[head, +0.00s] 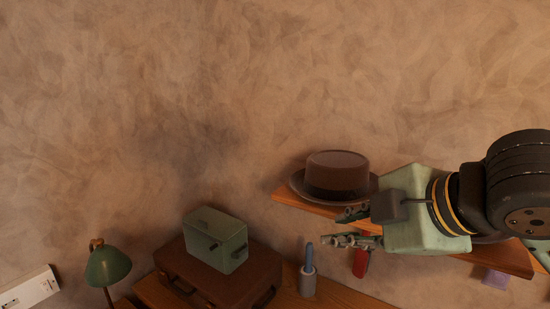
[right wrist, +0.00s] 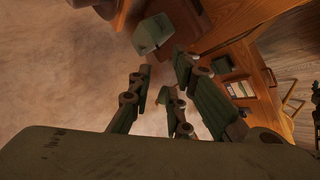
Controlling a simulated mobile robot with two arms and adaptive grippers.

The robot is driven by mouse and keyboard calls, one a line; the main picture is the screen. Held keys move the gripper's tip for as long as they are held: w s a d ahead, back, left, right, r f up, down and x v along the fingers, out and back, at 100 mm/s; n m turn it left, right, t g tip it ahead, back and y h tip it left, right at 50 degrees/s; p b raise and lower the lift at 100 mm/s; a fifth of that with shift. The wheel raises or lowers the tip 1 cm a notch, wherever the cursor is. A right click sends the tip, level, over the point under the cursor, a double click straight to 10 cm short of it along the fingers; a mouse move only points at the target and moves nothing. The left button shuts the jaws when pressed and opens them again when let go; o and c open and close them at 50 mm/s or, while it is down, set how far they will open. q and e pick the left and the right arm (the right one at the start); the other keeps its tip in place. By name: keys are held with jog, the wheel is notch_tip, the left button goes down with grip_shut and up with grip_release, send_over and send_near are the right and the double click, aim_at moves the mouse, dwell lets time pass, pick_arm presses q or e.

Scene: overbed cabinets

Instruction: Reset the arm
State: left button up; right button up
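My right gripper (head: 350,226) reaches in from the right in the head view, in front of the wall shelf. Its fingers are spread apart, with nothing visible between them. In the right wrist view the fingers of the right gripper (right wrist: 170,85) also stand apart and empty. My left gripper is in neither view.
A brown hat (head: 337,172) sits on a wooden shelf (head: 290,196) close behind the right gripper. Below stand a green box (head: 215,240) on a brown suitcase (head: 180,262), a green lamp (head: 108,267) and a blue-handled item (head: 308,272). The upper wall area is clear.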

notch_tip(320, 180, down, 24)
jog(key=a+m+g, duration=0.1)
jog(key=a+m, duration=0.1)
jog(key=m, duration=0.6)
jog(key=s+d+f+m+g+h, duration=0.25)
jog(key=s+d+f+m, duration=0.3)
jog(key=s+f, duration=0.5)
jog(key=s+d+f+m+g+h, duration=0.2)
jog(key=s+d+f+m+h, duration=0.3)
jog(key=s+f, duration=0.55)
notch_tip(320, 180, down, 25)
jog(key=n+y+b, duration=0.1)
jog(key=y, duration=0.1)
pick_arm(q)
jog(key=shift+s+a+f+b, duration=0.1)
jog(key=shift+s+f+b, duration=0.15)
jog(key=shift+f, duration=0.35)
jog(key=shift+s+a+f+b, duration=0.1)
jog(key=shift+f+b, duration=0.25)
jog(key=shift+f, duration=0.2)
pick_arm(e)
jog(key=s+d+f+g, duration=0.1)
jog(key=s+f, duration=0.8)
jog(key=s+d+f+g, duration=0.1)
jog(key=s+d+f, duration=0.1)
jog(key=s+f, duration=0.7)
jog(key=shift+d+f, duration=0.25)
jog(key=shift+f, duration=0.4)
